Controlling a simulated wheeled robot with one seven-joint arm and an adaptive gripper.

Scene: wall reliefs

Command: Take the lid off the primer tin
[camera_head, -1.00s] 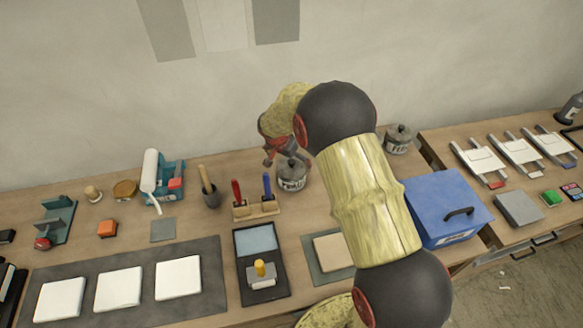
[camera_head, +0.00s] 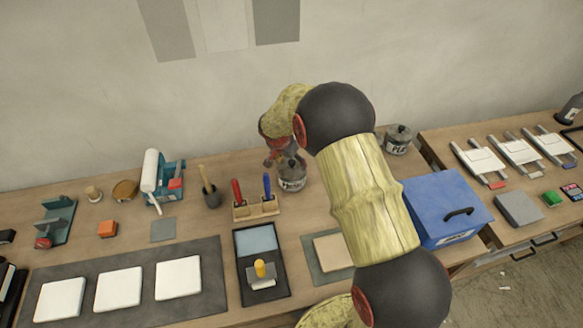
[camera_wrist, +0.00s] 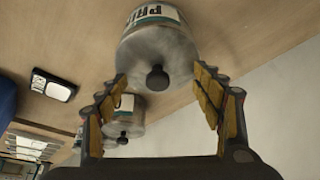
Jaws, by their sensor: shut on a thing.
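The primer tin (camera_head: 292,184) stands upright at the back of the bench, near the wall. It is a grey tin with a pale label. In the wrist view, the tin (camera_wrist: 155,14) shows part of its label, and its grey lid (camera_wrist: 157,50) with a dark round knob (camera_wrist: 157,78) faces the camera. The lid sits on the tin. My gripper (camera_head: 287,161) is over the tin's top.
A similar tin (camera_head: 397,141) stands to the right, beyond my arm. A blue box (camera_head: 440,207) with a black handle is at front right. A holder (camera_head: 256,208) with red and blue tools is just left of the tin. Bare wood lies around the tin's base.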

